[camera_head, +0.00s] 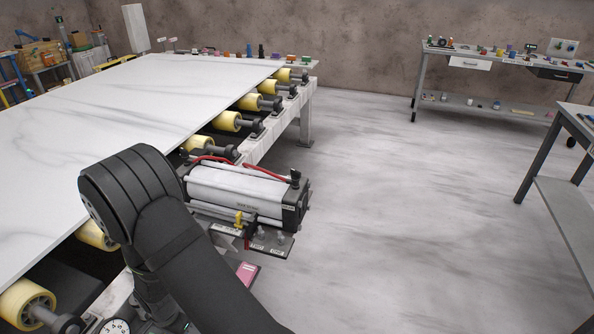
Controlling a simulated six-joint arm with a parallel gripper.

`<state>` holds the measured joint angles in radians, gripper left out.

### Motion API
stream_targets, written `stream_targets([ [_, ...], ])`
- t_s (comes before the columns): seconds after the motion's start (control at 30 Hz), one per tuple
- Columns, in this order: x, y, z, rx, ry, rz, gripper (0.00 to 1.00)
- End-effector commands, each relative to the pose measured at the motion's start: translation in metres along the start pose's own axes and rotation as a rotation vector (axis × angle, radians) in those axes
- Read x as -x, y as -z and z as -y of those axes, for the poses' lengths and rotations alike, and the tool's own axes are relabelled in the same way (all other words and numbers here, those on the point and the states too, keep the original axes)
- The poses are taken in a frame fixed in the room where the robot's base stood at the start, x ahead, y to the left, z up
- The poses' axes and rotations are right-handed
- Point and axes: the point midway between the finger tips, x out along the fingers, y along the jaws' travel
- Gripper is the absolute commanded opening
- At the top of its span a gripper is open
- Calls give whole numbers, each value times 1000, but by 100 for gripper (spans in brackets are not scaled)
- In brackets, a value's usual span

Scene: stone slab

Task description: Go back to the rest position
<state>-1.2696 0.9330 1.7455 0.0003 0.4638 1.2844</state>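My black arm rises from the lower edge and bends at a large rounded joint in the left centre, in front of a white marble-like stone slab (130,95). The slab lies flat on a roller table (307,118) with yellow rollers along its right edge. Beyond the bend, the arm runs down toward the bottom left, partly hidden behind its own nearer link. No gripper fingers show, so I cannot see whether it is open, shut or holding anything.
A silver cylinder unit (235,190) with red hoses sits right beside my arm. Below it is a pink item (248,272). A workbench (500,62) with small objects stands at the back right, another table (570,215) at the right edge. The floor between is clear.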

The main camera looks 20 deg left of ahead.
Motion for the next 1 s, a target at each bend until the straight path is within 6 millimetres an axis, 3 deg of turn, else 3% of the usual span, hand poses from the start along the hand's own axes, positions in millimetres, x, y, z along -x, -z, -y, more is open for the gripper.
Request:
stream_targets([
  [0.5, 84, 0, 0, 0, 3, -1, 35],
  [1.0, 0, 0, -1, 0, -3, 1, 35],
])
